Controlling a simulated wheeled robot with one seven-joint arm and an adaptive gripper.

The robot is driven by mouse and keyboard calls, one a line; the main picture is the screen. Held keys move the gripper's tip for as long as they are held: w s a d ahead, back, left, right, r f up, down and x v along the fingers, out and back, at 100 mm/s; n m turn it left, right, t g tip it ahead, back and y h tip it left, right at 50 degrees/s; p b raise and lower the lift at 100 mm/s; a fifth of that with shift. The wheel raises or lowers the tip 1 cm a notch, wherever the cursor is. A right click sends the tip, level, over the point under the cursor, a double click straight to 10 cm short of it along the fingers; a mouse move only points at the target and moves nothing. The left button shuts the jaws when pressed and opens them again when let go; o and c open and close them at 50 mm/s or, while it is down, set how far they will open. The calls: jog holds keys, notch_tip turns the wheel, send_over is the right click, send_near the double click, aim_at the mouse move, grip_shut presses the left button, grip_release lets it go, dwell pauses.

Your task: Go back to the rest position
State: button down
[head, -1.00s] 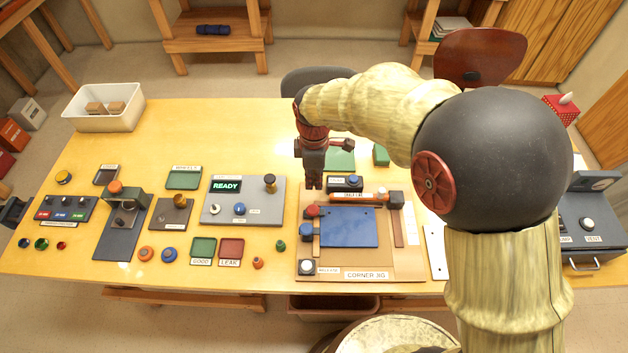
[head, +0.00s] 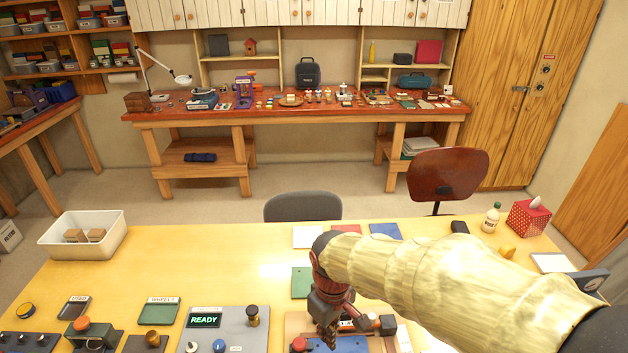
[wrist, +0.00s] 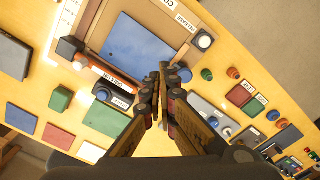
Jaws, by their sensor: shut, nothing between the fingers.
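My gripper (head: 328,334) hangs over the corner jig at the front of the yellow table (head: 180,260). Its fingers are shut and empty; they show close together in the wrist view (wrist: 163,78). The jig's blue plate (wrist: 140,50) lies below the fingers, beside the orange clamp bar labelled on the jig. In the head view the jig is partly cut off by the lower edge and partly hidden by my gripper and arm.
A white bin (head: 83,237) with wooden blocks is at the left. A bottle (head: 491,217) and a red tissue box (head: 528,217) stand at the far right. Two chairs stand behind the table.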

jog(key=s+d+r+m+t+b, duration=0.2)
jog(key=s+d+r+m, duration=0.2)
jog(key=d, duration=0.3)
jog(key=s+d+r+m+t+b, duration=0.2)
jog(key=s+d+r+m+t, duration=0.1)
jog(key=s+d+r, duration=0.4)
jog(key=shift+s+d+m+t, duration=0.15)
jog(key=shift+d+m+t, duration=0.15)
jog(key=shift+d+m, duration=0.4)
